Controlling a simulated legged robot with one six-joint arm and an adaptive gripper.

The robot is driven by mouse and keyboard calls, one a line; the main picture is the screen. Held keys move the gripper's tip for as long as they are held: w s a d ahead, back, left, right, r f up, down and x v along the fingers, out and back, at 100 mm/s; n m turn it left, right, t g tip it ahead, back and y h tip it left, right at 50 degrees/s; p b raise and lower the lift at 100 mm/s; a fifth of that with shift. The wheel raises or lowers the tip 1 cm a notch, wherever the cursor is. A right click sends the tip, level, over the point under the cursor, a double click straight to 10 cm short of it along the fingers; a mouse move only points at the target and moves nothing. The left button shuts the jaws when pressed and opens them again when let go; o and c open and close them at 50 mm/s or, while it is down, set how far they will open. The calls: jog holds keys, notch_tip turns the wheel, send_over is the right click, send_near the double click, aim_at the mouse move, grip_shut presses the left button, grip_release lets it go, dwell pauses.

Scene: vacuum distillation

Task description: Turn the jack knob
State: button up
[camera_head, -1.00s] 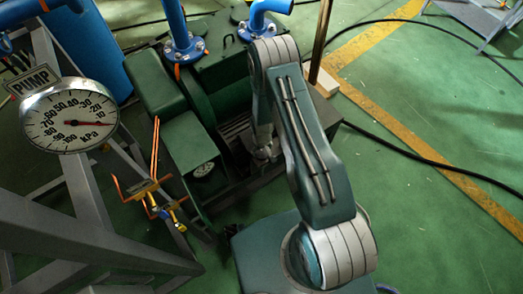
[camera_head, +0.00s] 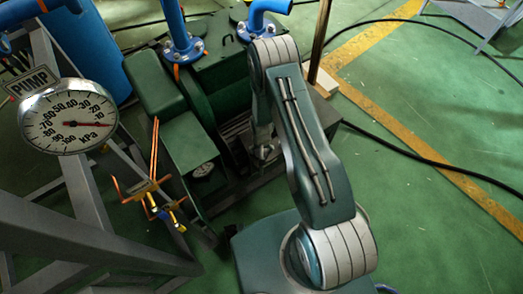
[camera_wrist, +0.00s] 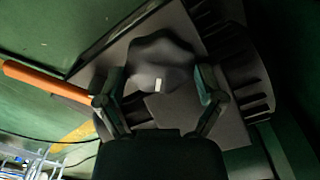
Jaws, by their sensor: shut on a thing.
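The jack knob (camera_wrist: 160,55) is dark and lobed, with a small white mark on its face. It sits in front of a grey plate in the wrist view. My gripper (camera_wrist: 160,84) has one finger on each side of the knob and is shut on it. The exact contact spots are too dark to make out.
An orange rod (camera_wrist: 45,80) lies left of the knob in the wrist view, and a dark ribbed part (camera_wrist: 235,70) is at right. In the head view, a PUMP gauge (camera_head: 68,116) and grey frame (camera_head: 85,245) stand at left. Green floor (camera_head: 430,230) is open at right.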

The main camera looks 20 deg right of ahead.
jog(key=o, duration=0.9)
jog(key=shift+c, duration=0.2)
notch_tip(320, 180, up, 12)
dwell(0.5)
